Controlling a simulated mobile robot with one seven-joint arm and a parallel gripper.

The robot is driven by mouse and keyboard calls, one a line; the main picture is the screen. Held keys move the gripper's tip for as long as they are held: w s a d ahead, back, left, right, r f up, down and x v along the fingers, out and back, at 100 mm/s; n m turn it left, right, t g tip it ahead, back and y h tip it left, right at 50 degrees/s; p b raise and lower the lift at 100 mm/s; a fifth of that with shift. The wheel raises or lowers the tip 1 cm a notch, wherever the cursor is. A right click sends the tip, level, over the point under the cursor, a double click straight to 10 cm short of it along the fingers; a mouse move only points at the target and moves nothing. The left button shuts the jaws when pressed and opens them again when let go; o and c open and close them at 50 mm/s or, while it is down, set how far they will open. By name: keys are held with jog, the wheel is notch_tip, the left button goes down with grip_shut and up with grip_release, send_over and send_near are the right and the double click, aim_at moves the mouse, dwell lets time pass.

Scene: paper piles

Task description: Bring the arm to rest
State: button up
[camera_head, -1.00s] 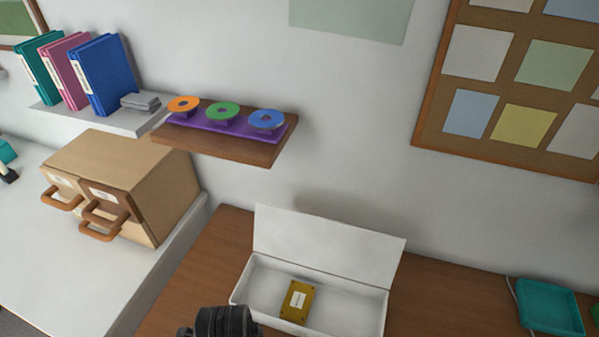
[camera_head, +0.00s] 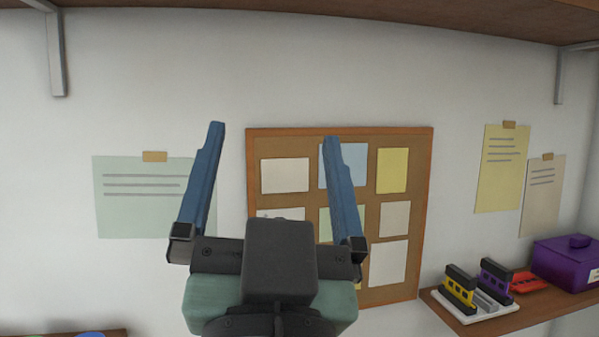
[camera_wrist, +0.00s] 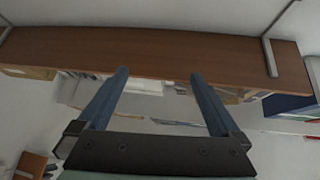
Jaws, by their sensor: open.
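My gripper (camera_head: 273,135) stands upright in the middle of the head view, its two blue fingers spread wide apart and pointing up. Nothing is between the fingers. In the head view it is in front of the wall and partly covers the cork board (camera_head: 339,134). In the wrist view my gripper (camera_wrist: 157,75) also shows open and empty, with a long brown wooden shelf (camera_wrist: 150,50) across the picture beyond the fingertips.
A wooden shelf (camera_head: 400,8) on metal brackets runs along the top of the head view. A lower right shelf (camera_head: 500,318) bears a white tray (camera_head: 492,311) with yellow and purple items, a red item (camera_head: 530,281) and a purple box (camera_head: 568,262). Paper sheets hang on the wall.

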jog(key=s+d+r+n+t+h, duration=0.1)
jog(key=s+d+r+t, duration=0.1)
jog(key=s+r, duration=0.2)
jog(key=shift+s+r, duration=0.15)
jog(key=shift+r, duration=0.2)
jog(key=shift+d, duration=0.1)
jog(key=shift+c, duration=0.3)
